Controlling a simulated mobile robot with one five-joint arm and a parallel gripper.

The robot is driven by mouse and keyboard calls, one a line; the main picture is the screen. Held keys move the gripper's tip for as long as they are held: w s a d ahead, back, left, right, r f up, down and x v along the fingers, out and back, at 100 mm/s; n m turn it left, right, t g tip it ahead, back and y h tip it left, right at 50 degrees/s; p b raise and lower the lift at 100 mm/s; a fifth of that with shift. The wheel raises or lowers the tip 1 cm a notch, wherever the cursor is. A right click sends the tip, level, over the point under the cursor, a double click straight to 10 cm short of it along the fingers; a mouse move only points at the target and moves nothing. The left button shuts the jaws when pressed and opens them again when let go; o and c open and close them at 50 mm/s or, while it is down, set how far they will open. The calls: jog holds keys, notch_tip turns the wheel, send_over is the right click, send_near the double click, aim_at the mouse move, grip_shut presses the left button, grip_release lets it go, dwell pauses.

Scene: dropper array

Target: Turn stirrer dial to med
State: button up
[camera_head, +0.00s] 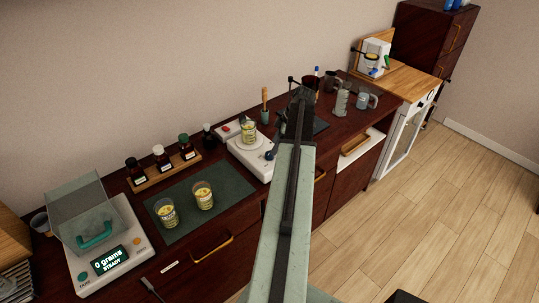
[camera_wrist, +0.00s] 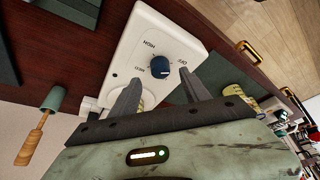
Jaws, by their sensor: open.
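The white stirrer (camera_head: 245,157) stands on the dark counter with a glass beaker (camera_head: 248,131) of yellow liquid on its plate. In the wrist view, the stirrer's front panel (camera_wrist: 188,32) carries a dark blue round dial (camera_wrist: 160,67). Printed marks surround the dial, with MED on its left and OFF on its right. I cannot tell clearly which mark the dial points to. My gripper (camera_wrist: 160,82) is open, its two fingers apart on either side below the dial in the picture. The fingers do not appear to touch the dial. In the head view my arm hides part of the stirrer's right side.
A dark green mat (camera_head: 225,184) with two beakers lies left of the stirrer. Behind it is a wooden rack (camera_head: 166,171) of dropper bottles. A scale (camera_head: 110,265) stands far left.

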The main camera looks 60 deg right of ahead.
aim_at(269, 155)
jog(key=b+x, duration=0.2)
jog(key=x, duration=0.2)
jog(key=shift+s+f+b, duration=0.1)
jog(key=shift+b, duration=0.2)
jog(key=shift+w+a+f+b, duration=0.15)
jog(key=shift+w+f+b, duration=0.15)
jog(key=shift+f+b, duration=0.05)
jog(key=shift+r, duration=0.1)
